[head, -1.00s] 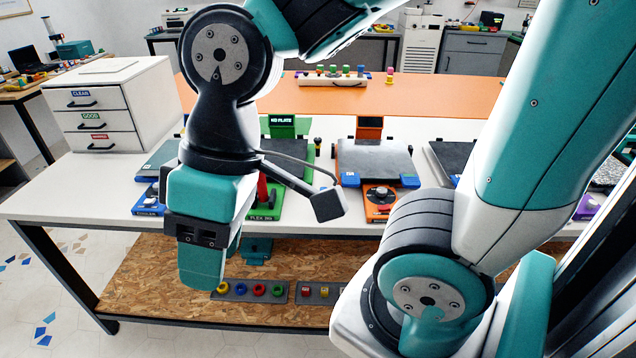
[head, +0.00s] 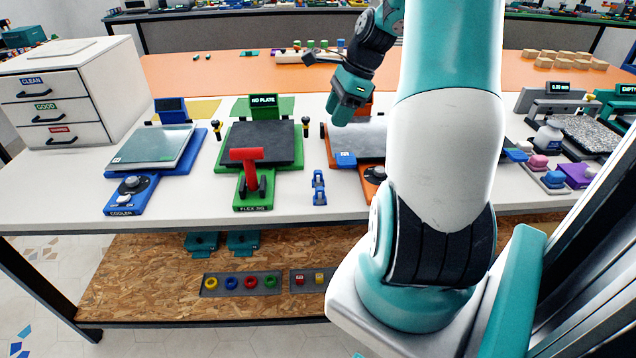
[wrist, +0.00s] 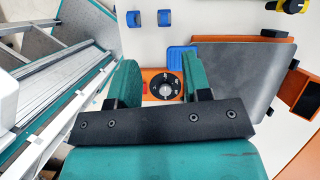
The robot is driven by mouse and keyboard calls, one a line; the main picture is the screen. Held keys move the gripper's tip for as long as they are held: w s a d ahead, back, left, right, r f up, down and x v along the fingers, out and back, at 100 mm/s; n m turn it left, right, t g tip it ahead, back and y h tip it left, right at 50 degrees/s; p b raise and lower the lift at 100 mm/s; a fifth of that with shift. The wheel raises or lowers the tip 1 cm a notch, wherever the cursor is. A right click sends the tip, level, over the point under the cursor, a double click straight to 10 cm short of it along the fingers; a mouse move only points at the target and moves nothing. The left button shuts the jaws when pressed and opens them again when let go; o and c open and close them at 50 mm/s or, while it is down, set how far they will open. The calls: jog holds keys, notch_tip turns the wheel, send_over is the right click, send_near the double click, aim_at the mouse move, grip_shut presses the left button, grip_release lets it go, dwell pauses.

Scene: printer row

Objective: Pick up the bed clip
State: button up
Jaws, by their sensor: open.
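A small blue two-part piece (head: 318,187), which looks like a clip, lies on the white table between the green and orange printers. In the wrist view its two blue parts (wrist: 150,18) show near the top edge. A blue block (head: 345,159) sits at the front corner of the orange printer's plate; it also shows in the wrist view (wrist: 182,58). I cannot tell for certain which is the bed clip. My gripper (head: 343,113) is open and empty, pointing down above the orange printer. In the wrist view its fingers (wrist: 160,82) frame the printer's dial, away from the loose piece.
The green printer (head: 262,145) with a red lever stands left of the loose piece, and a blue cooler (head: 150,160) stands farther left. The orange printer's dial (wrist: 166,88) is under my gripper. White drawers (head: 60,100) stand at far left. My arm hides the table's centre right.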

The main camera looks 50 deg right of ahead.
jog(key=s+d+f+m, duration=0.1)
jog(key=d+f+m, duration=0.1)
send_near(318, 171)
jog(key=x, duration=0.4)
jog(key=shift+d+f, duration=0.15)
jog(key=shift+f, duration=0.2)
jog(key=shift+a+x, duration=0.2)
jog(key=shift+x, duration=2.55)
jog(key=shift+c, duration=0.3)
jog(key=c, duration=0.8)
jog(key=shift+o, duration=0.2)
jog(key=shift+w+r, duration=0.1)
jog(key=shift+r, duration=0.05)
